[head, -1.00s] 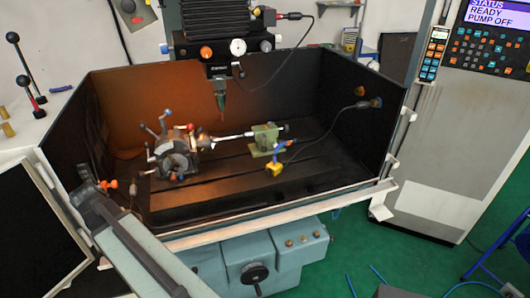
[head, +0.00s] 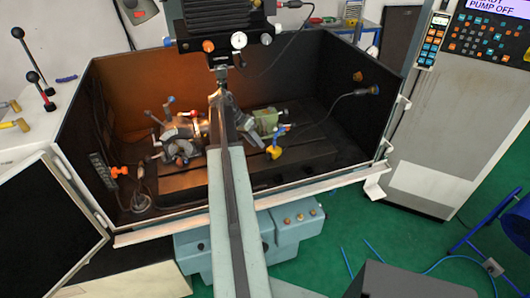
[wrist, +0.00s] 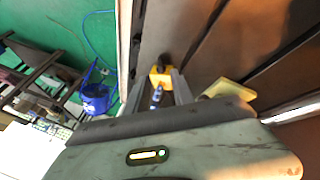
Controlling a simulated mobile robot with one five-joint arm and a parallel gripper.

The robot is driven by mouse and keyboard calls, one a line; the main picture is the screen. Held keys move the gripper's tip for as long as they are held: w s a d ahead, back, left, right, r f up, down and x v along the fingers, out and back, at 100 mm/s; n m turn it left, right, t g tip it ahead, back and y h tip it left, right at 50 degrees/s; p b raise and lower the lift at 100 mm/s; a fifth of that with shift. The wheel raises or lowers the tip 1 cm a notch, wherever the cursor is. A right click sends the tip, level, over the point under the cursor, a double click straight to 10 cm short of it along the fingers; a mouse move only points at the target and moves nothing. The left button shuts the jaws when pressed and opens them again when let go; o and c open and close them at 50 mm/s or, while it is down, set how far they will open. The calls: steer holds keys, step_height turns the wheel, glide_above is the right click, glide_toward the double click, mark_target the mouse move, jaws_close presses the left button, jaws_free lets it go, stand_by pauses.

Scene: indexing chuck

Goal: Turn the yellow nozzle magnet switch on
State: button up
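The yellow nozzle magnet (head: 274,153) stands on the dark machine bed, with the blue nozzle hose (head: 279,132) rising from it. In the wrist view the yellow block (wrist: 160,76) lies ahead between my fingers, with a dark round part on its far side and the blue hose (wrist: 156,98) toward me. My gripper (wrist: 158,84) is open, its two grey fingers apart on either side of the magnet in the picture. Contact cannot be told. In the head view my arm reaches over the tray front, and its end is close to the left of the magnet. The switch's setting is too small to tell.
The green tailstock (head: 266,120) stands just behind the magnet. The indexing chuck (head: 182,140) with its coloured handles is to the left. The spindle head (head: 221,48) hangs above my arm. The tray's front rim (head: 325,178) and right wall (head: 345,95) border the bed.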

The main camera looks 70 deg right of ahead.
mark_target(267, 155)
steer(key=b+x, duration=0.6)
steer(key=x, duration=0.1)
steer(key=shift+f, duration=0.25)
steer(key=shift+r, duration=0.1)
jaws_close()
steer(key=shift+s+a+r+t+p, duration=0.3)
steer(key=shift+t+p, duration=0.2)
steer(key=shift+p, duration=0.2)
steer(key=shift+s+t+h, duration=0.15)
steer(key=shift+t+h, duration=0.15)
steer(key=shift+t, duration=0.2)
steer(key=shift+f+m+t+h+p, duration=0.15)
steer(key=shift+m+t+h+p, duration=0.25)
steer(key=shift+t, duration=0.5)
steer(key=shift+d, duration=0.1)
